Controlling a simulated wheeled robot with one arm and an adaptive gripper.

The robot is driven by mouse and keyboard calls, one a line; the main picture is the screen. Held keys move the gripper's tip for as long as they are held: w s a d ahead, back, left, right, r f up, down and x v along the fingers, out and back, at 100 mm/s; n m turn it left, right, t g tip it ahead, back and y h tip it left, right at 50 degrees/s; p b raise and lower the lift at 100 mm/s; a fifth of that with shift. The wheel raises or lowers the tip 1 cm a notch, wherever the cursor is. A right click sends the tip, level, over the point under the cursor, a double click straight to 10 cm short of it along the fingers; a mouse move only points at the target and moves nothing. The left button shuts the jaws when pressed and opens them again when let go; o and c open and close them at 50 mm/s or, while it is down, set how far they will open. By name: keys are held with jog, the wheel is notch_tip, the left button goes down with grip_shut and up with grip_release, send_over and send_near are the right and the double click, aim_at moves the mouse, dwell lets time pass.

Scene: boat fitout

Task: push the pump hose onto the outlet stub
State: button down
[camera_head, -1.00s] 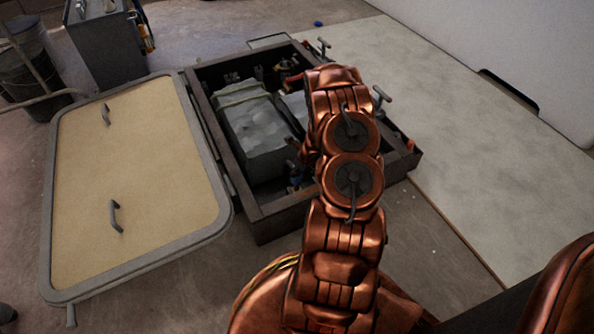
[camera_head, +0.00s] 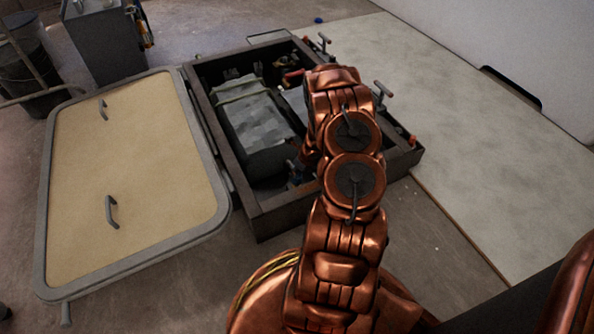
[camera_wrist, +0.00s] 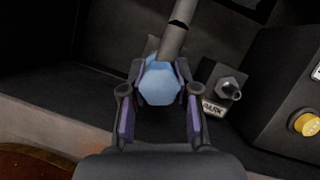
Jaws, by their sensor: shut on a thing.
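In the wrist view my gripper (camera_wrist: 160,88) is shut on a light blue faceted piece (camera_wrist: 160,84). A grey tube (camera_wrist: 175,35) runs up from behind this piece; together they look like the pump hose, but the join is hidden. To the right, apart from the fingers, a dark fitting with a short spout (camera_wrist: 231,90) stands by a partly readable label (camera_wrist: 213,107). I cannot tell whether this is the outlet stub. In the head view my arm hides my gripper and the right part of the open box (camera_head: 268,218).
A grey block-like unit (camera_head: 255,125) sits inside the box. The tan lid (camera_head: 150,150) lies to its left, and clamp handles (camera_head: 383,92) stand on its right rim. The wrist view shows a yellow knob (camera_wrist: 308,124) on a dark housing at the right.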

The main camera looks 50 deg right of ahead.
jog(key=shift+f+b, duration=0.6)
jog(key=shift+f, duration=0.05)
jog(key=shift+f+b, duration=0.9)
jog(key=c, duration=0.8)
grip_release()
jog(key=shift+r, duration=0.15)
jog(key=shift+s+d+r, duration=0.1)
jog(key=shift+s+r, duration=0.1)
jog(key=shift+r, duration=0.4)
jog(key=shift+v, duration=5.3)
